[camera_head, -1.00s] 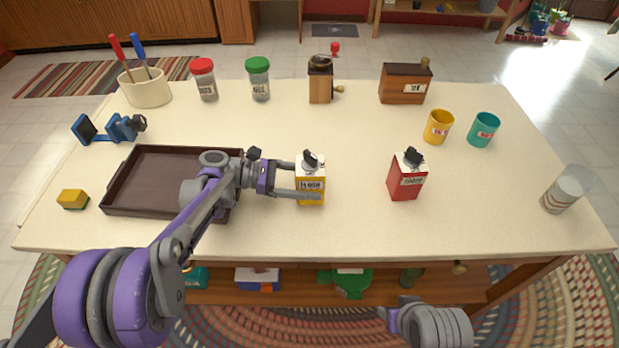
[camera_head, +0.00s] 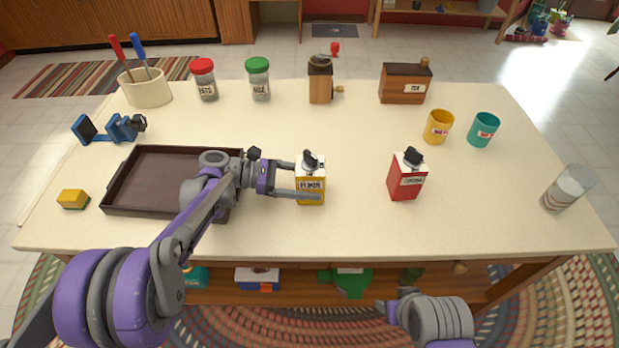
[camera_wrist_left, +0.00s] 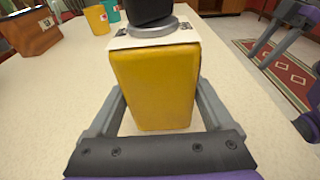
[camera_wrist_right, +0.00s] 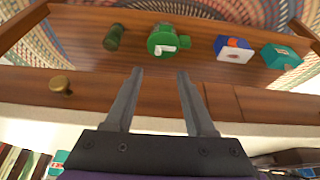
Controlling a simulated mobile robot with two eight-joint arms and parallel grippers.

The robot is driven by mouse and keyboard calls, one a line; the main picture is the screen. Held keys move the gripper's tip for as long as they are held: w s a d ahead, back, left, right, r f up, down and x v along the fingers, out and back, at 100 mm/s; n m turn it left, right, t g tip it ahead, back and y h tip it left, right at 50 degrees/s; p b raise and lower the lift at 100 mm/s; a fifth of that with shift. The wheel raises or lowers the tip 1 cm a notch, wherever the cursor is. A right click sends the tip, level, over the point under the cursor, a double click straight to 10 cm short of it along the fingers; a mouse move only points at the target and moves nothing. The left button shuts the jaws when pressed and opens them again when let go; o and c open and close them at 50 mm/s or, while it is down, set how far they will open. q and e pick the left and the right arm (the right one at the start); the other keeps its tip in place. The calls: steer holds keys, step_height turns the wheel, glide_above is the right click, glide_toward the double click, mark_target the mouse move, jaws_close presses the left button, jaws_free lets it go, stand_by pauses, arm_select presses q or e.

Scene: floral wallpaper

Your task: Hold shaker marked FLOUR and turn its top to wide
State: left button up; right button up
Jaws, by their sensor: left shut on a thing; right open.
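The yellow shaker (camera_head: 311,187) stands upright near the table's middle, with a white upper part, a grey disc and a black knob on top. Its front label appears to read FLOUR. My left gripper (camera_head: 309,181) is shut on its body from the left, one finger on each side. In the left wrist view the shaker's plain yellow side (camera_wrist_left: 152,88) fills the space between the fingers; the top's setting is not readable. My right gripper (camera_wrist_right: 157,78) is open and empty. In the right wrist view it is in front of the table's lower shelf.
A red shaker (camera_head: 406,176) stands to the right, with clear table between. A brown tray (camera_head: 130,212) lies under my left arm. Yellow (camera_head: 438,127) and teal (camera_head: 483,130) cups, a glass (camera_head: 567,190) and a yellow sponge (camera_head: 73,199) are also on the table.

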steer(key=w+a+r+n+g, duration=0.1)
steer(key=w+a+r+n, duration=0.35)
steer(key=w+r, duration=1.15)
step_height(320, 180, up, 10)
steer(key=n+g+y, duration=0.1)
steer(key=n+g, duration=0.1)
steer(key=n, duration=0.1)
glide_above(310, 153)
steer(key=d, duration=0.1)
steer(key=shift+s, duration=0.2)
steer(key=shift+a+r, duration=0.1)
steer(key=shift+a, duration=0.15)
steer(key=shift+w+a, duration=0.1)
steer(key=shift+a, duration=0.1)
steer(key=shift+f, duration=4.2)
